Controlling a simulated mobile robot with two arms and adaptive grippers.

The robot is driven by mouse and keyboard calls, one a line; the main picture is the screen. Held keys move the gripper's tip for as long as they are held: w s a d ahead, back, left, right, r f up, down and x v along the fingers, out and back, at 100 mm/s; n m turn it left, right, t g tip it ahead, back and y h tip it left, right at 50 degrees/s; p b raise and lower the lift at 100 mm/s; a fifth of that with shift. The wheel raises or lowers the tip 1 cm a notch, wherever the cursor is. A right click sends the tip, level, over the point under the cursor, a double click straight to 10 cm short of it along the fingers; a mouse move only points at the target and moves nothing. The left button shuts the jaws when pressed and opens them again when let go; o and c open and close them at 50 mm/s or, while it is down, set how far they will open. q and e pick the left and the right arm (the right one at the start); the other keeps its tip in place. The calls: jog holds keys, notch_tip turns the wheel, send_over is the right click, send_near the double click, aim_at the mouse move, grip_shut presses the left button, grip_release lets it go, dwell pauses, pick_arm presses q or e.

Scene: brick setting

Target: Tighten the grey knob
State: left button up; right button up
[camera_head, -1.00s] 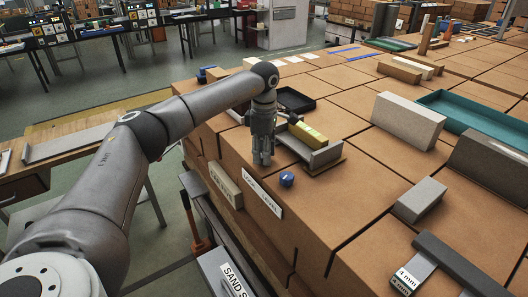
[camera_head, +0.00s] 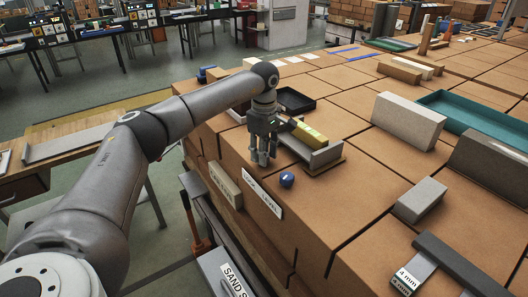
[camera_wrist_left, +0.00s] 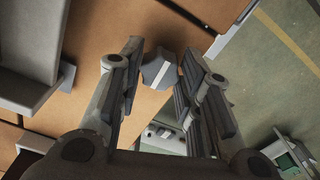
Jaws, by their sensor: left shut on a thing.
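My right gripper is not in view.
A grey angled holder (camera_head: 322,156) with a yellow bar (camera_head: 309,135) lies close right of my gripper. A black tray (camera_head: 294,101) is behind it. A white label (camera_head: 262,193) is on the front face below. A grey block (camera_head: 420,200) stands farther right.

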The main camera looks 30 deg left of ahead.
pick_arm(q)
jog(key=shift+w+r, duration=0.1)
jog(key=shift+r, duration=0.05)
jog(key=o, duration=0.9)
jog(key=shift+o, duration=0.5)
notch_tip(320, 180, up, 12)
